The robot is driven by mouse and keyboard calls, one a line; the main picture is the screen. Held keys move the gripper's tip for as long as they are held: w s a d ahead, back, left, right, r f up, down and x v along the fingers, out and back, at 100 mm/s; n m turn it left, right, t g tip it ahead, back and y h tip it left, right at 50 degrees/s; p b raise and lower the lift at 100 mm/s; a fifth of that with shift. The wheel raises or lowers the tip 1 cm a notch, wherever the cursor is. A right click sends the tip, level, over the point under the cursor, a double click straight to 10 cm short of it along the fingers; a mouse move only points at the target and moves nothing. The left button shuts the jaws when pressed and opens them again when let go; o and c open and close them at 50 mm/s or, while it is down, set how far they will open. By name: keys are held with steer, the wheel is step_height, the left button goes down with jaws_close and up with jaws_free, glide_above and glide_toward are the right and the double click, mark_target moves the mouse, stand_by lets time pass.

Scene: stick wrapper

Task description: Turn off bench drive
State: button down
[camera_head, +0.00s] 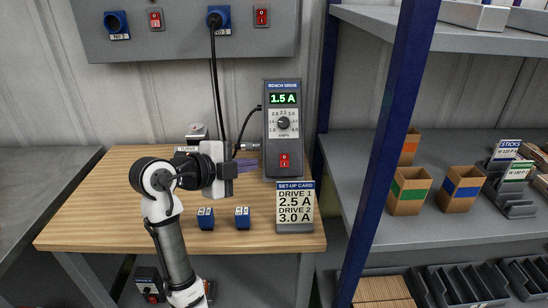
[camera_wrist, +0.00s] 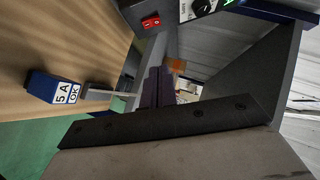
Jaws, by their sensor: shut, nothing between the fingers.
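The bench drive (camera_head: 270,150) is a dark grey upright box at the back right of the wooden bench. Its green display (camera_head: 283,99) is lit and reads 1.5 A. A dial (camera_head: 283,123) sits below it, and a red rocker switch (camera_head: 284,163) is near the bottom of its face. The red switch (camera_wrist: 150,22) also shows at the top of the wrist view, with part of the dial (camera_wrist: 203,7). My gripper (camera_head: 256,164) is shut and empty, its purple fingers pointing at the drive's left side. The fingers (camera_wrist: 158,85) appear together in the wrist view, apart from the switch.
A set-up card (camera_head: 295,208) stands in front of the drive. Two blue blocks (camera_head: 205,218) (camera_head: 242,218) lie at the bench's front. Above is a wall panel (camera_head: 180,40) with sockets and red switches; a black cable hangs from it. A blue post (camera_head: 390,130) and shelves stand at right.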

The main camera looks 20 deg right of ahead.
steer(key=p, duration=0.3)
glide_toward(287, 157)
steer(key=s+d, duration=0.1)
steer(key=d, duration=0.3)
steer(key=shift+w+d+f+p, duration=0.2)
steer(key=shift+w+f, duration=0.1)
steer(key=shift+w, duration=0.2)
steer(key=shift+w+d+f+p, duration=0.15)
steer(key=shift+w+f, duration=0.1)
steer(key=shift+w, duration=0.25)
steer(key=shift+w+d+f, duration=0.15)
steer(key=shift+w+f, duration=0.3)
steer(key=shift+w, duration=0.15)
